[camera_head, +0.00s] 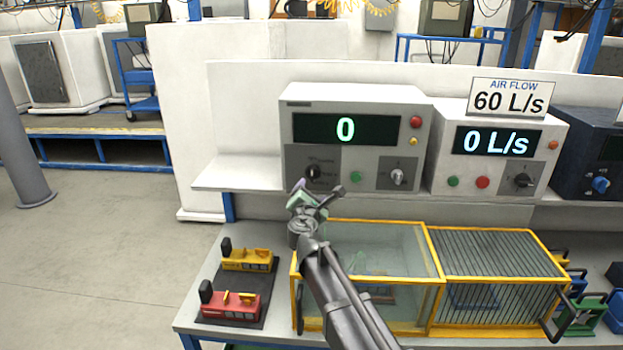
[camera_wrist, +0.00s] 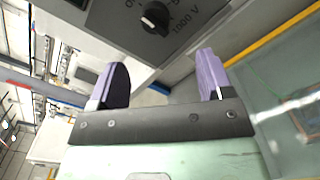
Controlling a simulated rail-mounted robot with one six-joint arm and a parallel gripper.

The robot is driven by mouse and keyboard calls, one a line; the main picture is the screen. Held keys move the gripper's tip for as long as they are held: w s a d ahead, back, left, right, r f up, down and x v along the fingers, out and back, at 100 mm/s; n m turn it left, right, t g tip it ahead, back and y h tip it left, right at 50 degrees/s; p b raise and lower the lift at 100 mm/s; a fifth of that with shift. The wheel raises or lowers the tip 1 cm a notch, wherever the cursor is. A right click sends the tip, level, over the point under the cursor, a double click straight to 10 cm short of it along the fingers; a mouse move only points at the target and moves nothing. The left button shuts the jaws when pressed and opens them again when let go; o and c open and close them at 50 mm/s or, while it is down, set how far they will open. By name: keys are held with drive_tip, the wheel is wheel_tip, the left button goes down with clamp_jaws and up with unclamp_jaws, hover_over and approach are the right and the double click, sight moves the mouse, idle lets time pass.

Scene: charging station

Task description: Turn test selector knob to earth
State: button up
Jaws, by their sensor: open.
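The test selector knob (camera_head: 313,172) is a black round knob on the lower left grey panel of the white tester (camera_head: 355,100), whose display reads 0. In the wrist view the knob (camera_wrist: 155,17) is at the top, with a white pointer mark. A "1000 V" label is beside it; the other labels are cut off or too small to read, so I cannot tell which marks earth. My gripper (camera_head: 318,189) is just below and in front of the knob. In the wrist view its purple fingers (camera_wrist: 163,78) are apart, with nothing between them and the knob beyond their tips.
A second knob (camera_head: 397,177) and a green button (camera_head: 355,177) are on the same tester. An air flow unit (camera_head: 497,150) stands to the right. Below are a yellow-framed glass case (camera_head: 433,270) and red and yellow clamp-like devices (camera_head: 232,305) on the bench.

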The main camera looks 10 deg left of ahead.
sight(312, 177)
drive_tip(key=shift+n, duration=0.4)
drive_tip(key=w, duration=0.7)
drive_tip(key=w+a, duration=0.1)
drive_tip(key=w, duration=0.3)
drive_tip(key=shift+a+r, duration=0.1)
drive_tip(key=shift+s, duration=0.1)
drive_tip(key=c, duration=0.9)
